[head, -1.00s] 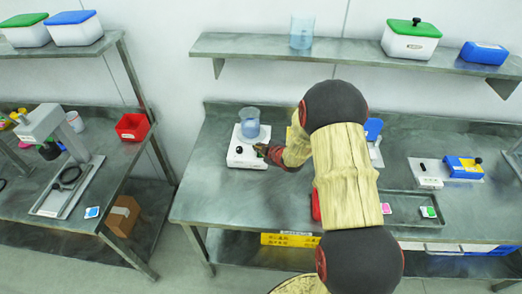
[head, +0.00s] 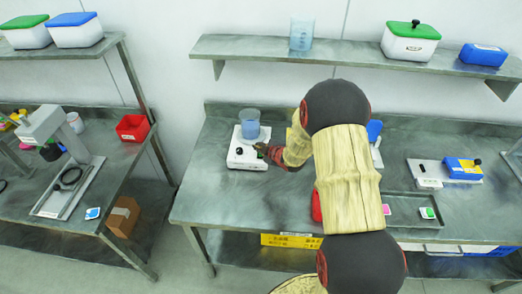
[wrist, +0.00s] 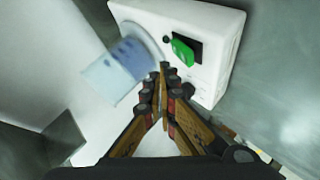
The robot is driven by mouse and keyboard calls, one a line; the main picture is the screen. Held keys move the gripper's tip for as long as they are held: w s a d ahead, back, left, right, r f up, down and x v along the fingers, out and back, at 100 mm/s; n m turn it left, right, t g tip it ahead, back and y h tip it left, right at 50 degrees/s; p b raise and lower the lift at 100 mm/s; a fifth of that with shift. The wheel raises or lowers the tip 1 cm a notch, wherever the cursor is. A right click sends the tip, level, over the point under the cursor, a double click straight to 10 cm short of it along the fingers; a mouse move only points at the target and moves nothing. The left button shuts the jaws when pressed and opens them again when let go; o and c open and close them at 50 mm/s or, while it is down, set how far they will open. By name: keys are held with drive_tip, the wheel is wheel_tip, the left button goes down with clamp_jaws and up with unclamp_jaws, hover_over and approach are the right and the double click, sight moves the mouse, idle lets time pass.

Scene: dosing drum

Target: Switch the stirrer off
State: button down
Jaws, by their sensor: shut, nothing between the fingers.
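The stirrer (head: 246,158) is a white box on the middle bench with a clear blue beaker (head: 250,124) on its top plate. In the wrist view the stirrer's white housing (wrist: 214,22) carries a green switch (wrist: 183,50) on a black plate, with a small dark knob beside it. The beaker (wrist: 122,66) also shows there, left of the switch. My gripper (wrist: 164,70) is shut and empty. Its fingertips appear just beside the green switch; I cannot tell whether they touch the housing. In the head view my gripper (head: 262,149) is at the stirrer's right side.
A shelf (head: 340,49) hangs above the bench with a beaker, a green-lidded box and a blue box. A tray (head: 455,212) with small coloured items lies right of my arm. A blue-and-white device (head: 462,168) stands further right. The bench left of the stirrer is clear.

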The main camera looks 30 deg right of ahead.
drive_tip(key=shift+r, duration=0.1)
drive_tip(key=r+p, duration=0.1)
drive_tip(key=r, duration=0.2)
drive_tip(key=s+r+p, duration=0.1)
drive_tip(key=shift+a+r+p, duration=0.3)
drive_tip(key=shift+a, duration=0.1)
idle(0.6)
